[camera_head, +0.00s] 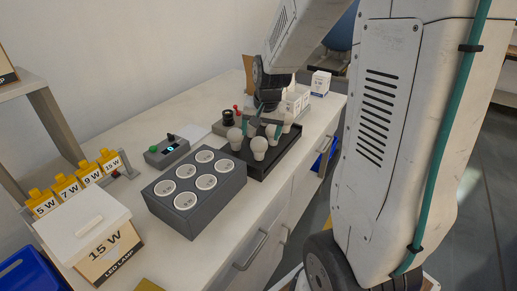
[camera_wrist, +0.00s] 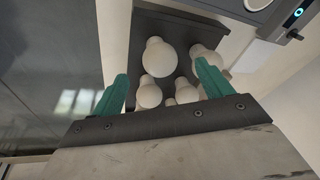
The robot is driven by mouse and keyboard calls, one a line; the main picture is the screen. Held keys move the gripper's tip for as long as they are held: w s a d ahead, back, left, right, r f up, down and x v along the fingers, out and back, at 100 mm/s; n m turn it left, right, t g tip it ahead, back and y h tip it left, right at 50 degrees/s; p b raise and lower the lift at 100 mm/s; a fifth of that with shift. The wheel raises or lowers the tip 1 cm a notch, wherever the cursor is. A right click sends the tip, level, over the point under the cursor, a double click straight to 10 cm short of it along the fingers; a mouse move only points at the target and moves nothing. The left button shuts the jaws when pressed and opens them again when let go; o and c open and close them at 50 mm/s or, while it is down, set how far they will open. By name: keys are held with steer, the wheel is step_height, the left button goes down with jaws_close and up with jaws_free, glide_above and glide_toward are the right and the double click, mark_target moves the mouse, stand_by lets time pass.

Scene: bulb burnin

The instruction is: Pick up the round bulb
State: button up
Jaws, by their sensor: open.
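Several white bulbs stand in a black tray (camera_head: 262,170) on the bench; one bulb (camera_head: 259,147) is at its near edge and another (camera_head: 235,138) to the left. In the wrist view, a large round-headed bulb (camera_wrist: 158,58) shows between the fingers, with a smaller-looking bulb (camera_wrist: 149,94) below it and another bulb (camera_wrist: 205,60) by the right finger. I cannot tell surely which one is the round bulb. My gripper (camera_head: 262,128) is open above the tray, its teal fingers also showing in the wrist view (camera_wrist: 163,70). It holds nothing. Some bulbs are partly hidden.
A grey block with round white-topped sockets (camera_head: 194,205) stands left of the tray. Behind are a tester box with a display (camera_head: 168,152) and a red-lever device (camera_head: 230,122). A 15 W box (camera_head: 88,228) is at near left, white cartons (camera_head: 320,83) at the far end.

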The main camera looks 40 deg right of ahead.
mark_target(260, 140)
steer(key=x, duration=0.8)
steer(key=shift+w+d+f, duration=0.15)
steer(key=shift+w+d, duration=0.25)
steer(key=c, duration=1.1)
